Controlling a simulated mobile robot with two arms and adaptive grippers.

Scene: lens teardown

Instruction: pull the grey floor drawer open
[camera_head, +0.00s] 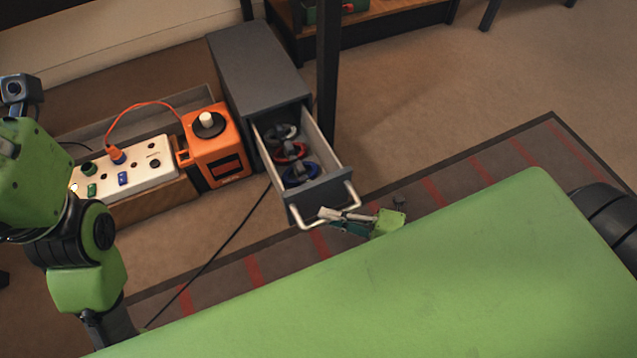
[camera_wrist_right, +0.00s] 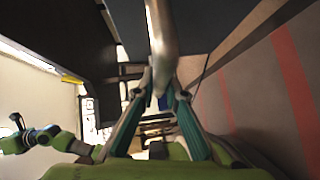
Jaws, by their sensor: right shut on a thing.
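The grey floor drawer (camera_head: 318,195) stands pulled out of its grey cabinet (camera_head: 258,62). Several ring-shaped items in grey, red and blue (camera_head: 291,151) lie inside it. Its pale bar handle (camera_head: 312,222) runs along the front. My right gripper (camera_head: 332,214) is at the handle, shut on it. In the right wrist view the handle (camera_wrist_right: 162,45) passes between the fingers of the gripper (camera_wrist_right: 160,90). My left arm shows at the left edge, but its gripper is out of view.
An orange box with a dark knob (camera_head: 216,150) and a white socket panel (camera_head: 130,170) stand left of the cabinet. A dark post (camera_head: 327,70) rises right of it. A black cable (camera_head: 225,240) crosses the floor. A striped mat (camera_head: 440,190) lies in front; carpet to the right is clear.

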